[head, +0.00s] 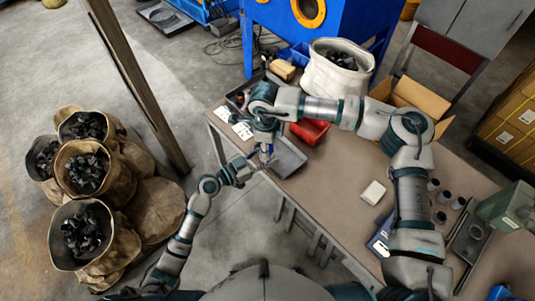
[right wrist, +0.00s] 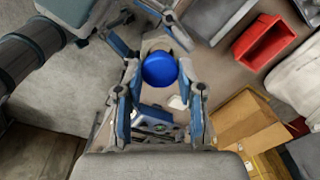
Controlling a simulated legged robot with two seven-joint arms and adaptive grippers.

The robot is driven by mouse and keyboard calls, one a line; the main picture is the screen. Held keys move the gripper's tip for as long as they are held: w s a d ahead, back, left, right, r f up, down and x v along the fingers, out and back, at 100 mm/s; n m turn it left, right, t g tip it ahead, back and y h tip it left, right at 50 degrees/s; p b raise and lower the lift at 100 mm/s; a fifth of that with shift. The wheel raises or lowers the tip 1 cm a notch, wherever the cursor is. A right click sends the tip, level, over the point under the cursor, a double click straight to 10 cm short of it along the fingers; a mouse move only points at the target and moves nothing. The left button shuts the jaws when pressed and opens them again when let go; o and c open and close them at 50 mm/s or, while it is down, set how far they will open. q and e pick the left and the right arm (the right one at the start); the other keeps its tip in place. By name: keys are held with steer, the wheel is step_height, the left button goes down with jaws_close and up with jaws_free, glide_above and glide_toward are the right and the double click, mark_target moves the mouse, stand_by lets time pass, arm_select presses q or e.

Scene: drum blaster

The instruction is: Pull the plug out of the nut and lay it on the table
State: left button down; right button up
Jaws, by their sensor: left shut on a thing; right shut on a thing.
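The blue round plug (right wrist: 159,69) shows in the right wrist view between the fingers of my right gripper (right wrist: 160,85), which is shut on it. In the head view my right gripper (head: 266,143) points down over the table's left edge, and the plug is too small there to make out well. My left gripper (head: 250,170) reaches in from the left, just below the right one, and is shut on the nut. The nut is mostly hidden by the fingers and the plug, so I cannot tell how far the plug sits in it.
A grey tray (head: 290,157) lies on the table (head: 335,180) close to both grippers. A red bin (head: 310,131), a white sack (head: 336,75) and an open cardboard box (head: 412,100) stand behind. A small white block (head: 373,193) lies mid-table, with bare surface around it.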

steer(key=shift+r, duration=3.65)
